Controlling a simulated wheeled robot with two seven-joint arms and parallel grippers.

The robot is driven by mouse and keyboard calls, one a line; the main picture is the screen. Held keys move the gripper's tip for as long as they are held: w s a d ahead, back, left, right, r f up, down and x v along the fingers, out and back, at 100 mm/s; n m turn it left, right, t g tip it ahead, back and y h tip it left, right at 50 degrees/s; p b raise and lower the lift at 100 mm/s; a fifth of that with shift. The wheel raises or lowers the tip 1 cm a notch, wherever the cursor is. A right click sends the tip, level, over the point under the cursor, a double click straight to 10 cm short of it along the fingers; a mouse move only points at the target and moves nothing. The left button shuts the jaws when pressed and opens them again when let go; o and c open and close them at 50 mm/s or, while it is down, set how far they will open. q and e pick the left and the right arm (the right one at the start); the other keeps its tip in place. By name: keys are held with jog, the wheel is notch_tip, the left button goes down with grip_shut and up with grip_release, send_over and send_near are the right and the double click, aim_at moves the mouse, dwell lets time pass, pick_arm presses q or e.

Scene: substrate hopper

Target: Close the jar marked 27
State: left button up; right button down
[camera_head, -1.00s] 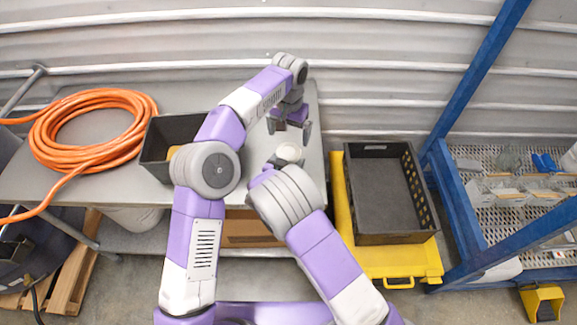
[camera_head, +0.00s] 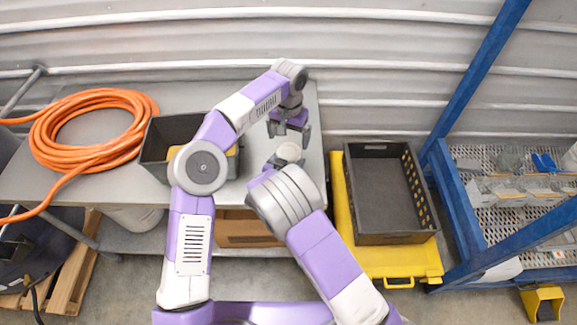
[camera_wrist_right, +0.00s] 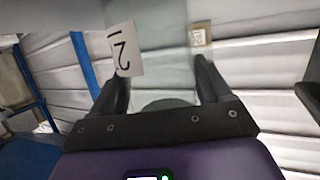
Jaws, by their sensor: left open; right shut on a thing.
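In the head view a small pale round top, which looks like a jar (camera_head: 289,152), stands near the right end of the grey table. My right gripper (camera_head: 284,164) is shut on it, its fingers partly hidden by my wrist. In the right wrist view the jar is clear greenish glass (camera_wrist_right: 160,45) between the fingers (camera_wrist_right: 162,80). A white label (camera_wrist_right: 125,48) on it shows a sideways 2; the other digit is not clear. My left gripper (camera_head: 288,131) is open and empty just behind the jar, apart from it. I cannot tell whether a lid is on the jar.
A dark bin (camera_head: 154,150) with something yellow inside stands left on the table (camera_head: 110,185), beside a coiled orange hose (camera_head: 45,140). Right of the table, a black crate (camera_head: 385,238) rests on a yellow case (camera_head: 405,268). A blue-framed rack (camera_head: 455,200) is further right.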

aim_at(289, 151)
pick_arm(q)
jog(key=shift+f, duration=3.2)
jog(key=c, duration=1)
jog(key=m, duration=0.6)
jog(key=shift+c, duration=0.3)
jog(key=o, duration=1.1)
jog(key=shift+c, duration=0.2)
jog(key=shift+r, duration=0.15)
